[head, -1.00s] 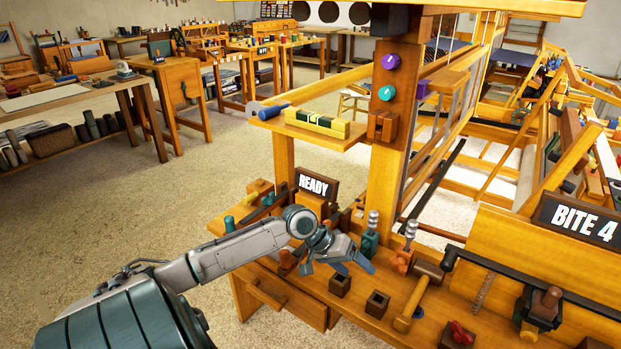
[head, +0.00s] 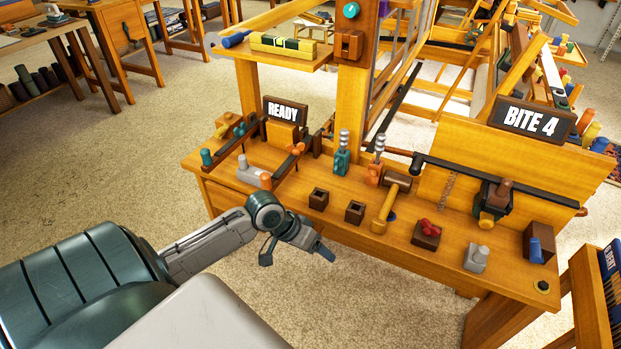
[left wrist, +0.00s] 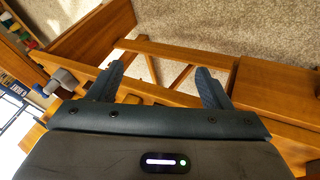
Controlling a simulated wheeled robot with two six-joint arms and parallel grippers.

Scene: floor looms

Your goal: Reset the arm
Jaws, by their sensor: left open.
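My left arm comes in from the lower left in the head view. Its gripper (head: 297,253) hangs in front of the bench's front edge, over the carpet, apart from everything on the bench. In the left wrist view the two blue-grey fingers (left wrist: 160,88) stand wide apart with nothing between them; wooden bench framing and carpet show beyond. My right gripper does not show in either view.
The wooden bench (head: 232,190) holds a READY sign (head: 286,111), two small dark open boxes (head: 318,198), a mallet (head: 385,207) and a grey block (head: 476,258). A BITE 4 sign (head: 535,118) stands at right. Carpet (head: 370,310) is clear in front.

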